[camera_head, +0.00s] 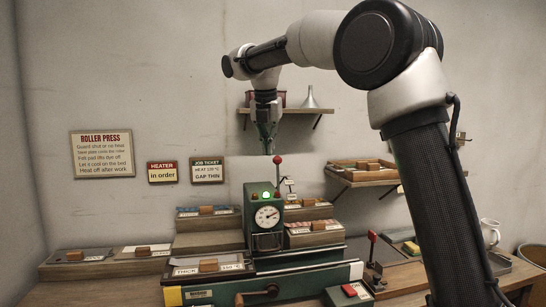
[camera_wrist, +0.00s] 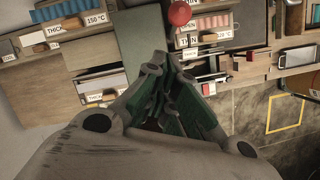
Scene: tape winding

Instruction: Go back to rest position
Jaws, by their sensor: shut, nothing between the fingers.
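My gripper (camera_head: 267,140) is shut and empty. It hangs pointing down in front of the wall shelf, just above the red ball-topped lever (camera_head: 277,160) of the green press (camera_head: 264,216). In the wrist view my gripper's green fingers (camera_wrist: 168,60) meet near the picture's middle, with nothing between them. The red ball (camera_wrist: 180,14) shows just beyond the fingertips, apart from them as far as I can tell. My arm is raised and bent over the workbench. The press has a dial gauge and a lit green lamp.
Trays with wooden-handled plates stand left and right of the press. A wall shelf (camera_head: 287,110) holds a funnel (camera_head: 310,97). A small red-knobbed lever (camera_head: 372,237) and a white jug (camera_head: 490,233) stand at right. A red button box (camera_head: 349,291) sits in front. The wall at left is clear above the signs.

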